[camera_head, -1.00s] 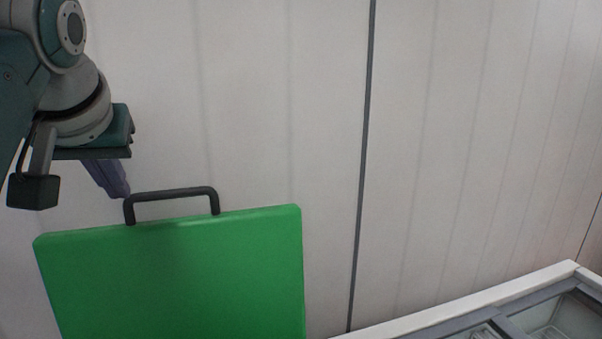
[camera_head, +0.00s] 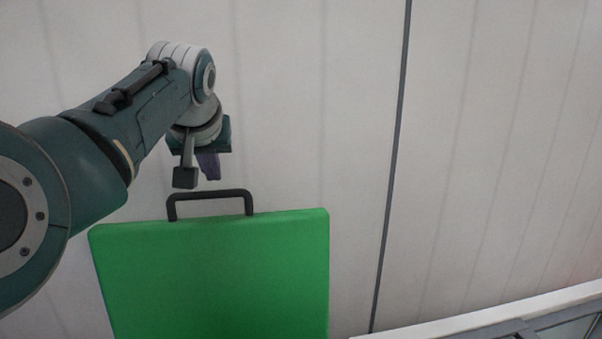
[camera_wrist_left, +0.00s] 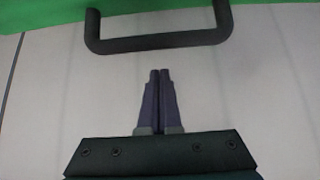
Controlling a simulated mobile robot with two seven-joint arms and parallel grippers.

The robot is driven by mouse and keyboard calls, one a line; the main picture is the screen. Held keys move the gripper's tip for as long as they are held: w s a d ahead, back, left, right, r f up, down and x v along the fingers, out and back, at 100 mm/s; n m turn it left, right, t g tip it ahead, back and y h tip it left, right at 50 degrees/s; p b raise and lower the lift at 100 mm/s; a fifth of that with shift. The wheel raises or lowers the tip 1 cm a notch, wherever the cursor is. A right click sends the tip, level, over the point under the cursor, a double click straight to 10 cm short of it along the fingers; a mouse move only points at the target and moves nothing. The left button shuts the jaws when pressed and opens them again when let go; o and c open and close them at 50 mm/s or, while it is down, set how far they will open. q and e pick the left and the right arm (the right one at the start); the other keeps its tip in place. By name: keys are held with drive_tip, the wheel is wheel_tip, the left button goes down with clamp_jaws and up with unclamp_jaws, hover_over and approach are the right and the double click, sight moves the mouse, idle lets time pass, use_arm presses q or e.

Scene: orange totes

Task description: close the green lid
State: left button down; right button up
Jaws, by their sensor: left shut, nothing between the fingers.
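The green lid (camera_head: 215,275) stands raised in the head view, with its flat face towards me and its lower part cut off by the picture's edge. A dark bar handle (camera_head: 210,194) sticks up from its top edge. My left gripper (camera_head: 210,172) is just above and behind the handle, apart from it. In the left wrist view its fingers (camera_wrist_left: 160,75) are together and empty, pointing towards the handle (camera_wrist_left: 160,43) with a gap between. The lid's green edge (camera_wrist_left: 165,8) shows along the top there. My right gripper is not in view.
A pale panelled wall (camera_head: 320,120) with a dark vertical seam fills the background behind the lid. A white-edged frame (camera_head: 470,318) with grey parts lies at the lower right. Space right of the lid is clear.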

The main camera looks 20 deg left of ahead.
use_arm(q)
drive_tip(key=s+d+p, duration=0.1)
drive_tip(key=p, duration=0.1)
drive_tip(key=s+p, duration=0.1)
drive_tip(key=s, duration=0.1)
drive_tip(key=shift+d+f+p, duration=0.1)
drive_tip(key=shift+d+p, duration=0.25)
drive_tip(key=shift+d, duration=0.05)
drive_tip(key=shift+s+d+f, duration=0.15)
